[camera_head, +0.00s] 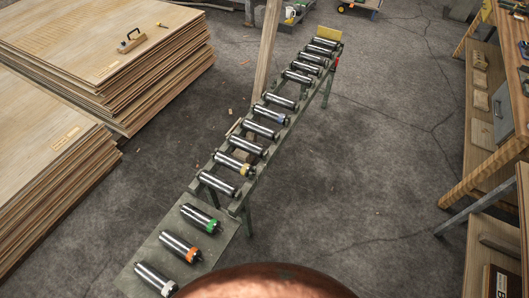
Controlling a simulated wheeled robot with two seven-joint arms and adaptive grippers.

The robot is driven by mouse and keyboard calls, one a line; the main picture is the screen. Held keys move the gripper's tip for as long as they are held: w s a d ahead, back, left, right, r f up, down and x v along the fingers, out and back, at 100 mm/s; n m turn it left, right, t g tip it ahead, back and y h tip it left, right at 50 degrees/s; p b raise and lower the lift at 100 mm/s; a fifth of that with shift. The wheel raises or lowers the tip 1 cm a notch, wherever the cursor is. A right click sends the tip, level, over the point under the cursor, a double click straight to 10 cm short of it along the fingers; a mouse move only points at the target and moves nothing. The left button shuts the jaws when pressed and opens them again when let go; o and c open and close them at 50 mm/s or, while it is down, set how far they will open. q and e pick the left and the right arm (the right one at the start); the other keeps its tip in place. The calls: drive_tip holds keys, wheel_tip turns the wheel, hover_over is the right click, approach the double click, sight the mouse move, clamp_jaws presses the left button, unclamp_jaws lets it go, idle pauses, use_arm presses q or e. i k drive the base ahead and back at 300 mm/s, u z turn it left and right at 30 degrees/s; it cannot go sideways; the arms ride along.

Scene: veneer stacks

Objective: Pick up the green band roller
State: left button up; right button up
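The green band roller (199,219) is a metal cylinder with a green band near its right end. It lies on the flat grey-green plate (226,234) at the near end of the roller conveyor. An orange band roller (180,247) and a white-ended roller (155,278) lie on the same plate, nearer to me. The three lie roughly parallel and apart from each other. Neither of my grippers is in view.
The roller conveyor (240,190) runs away to the upper right with several rollers across it. Veneer stacks (110,50) (40,165) stand at left. A wooden bench (480,120) stands at right. The concrete floor right of the conveyor is mostly clear.

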sight(192, 213)
drive_tip(key=u, duration=0.55)
drive_tip(key=k, duration=0.65)
drive_tip(key=u, duration=1.1)
drive_tip(key=i, duration=0.85)
drive_tip(key=z, duration=0.3)
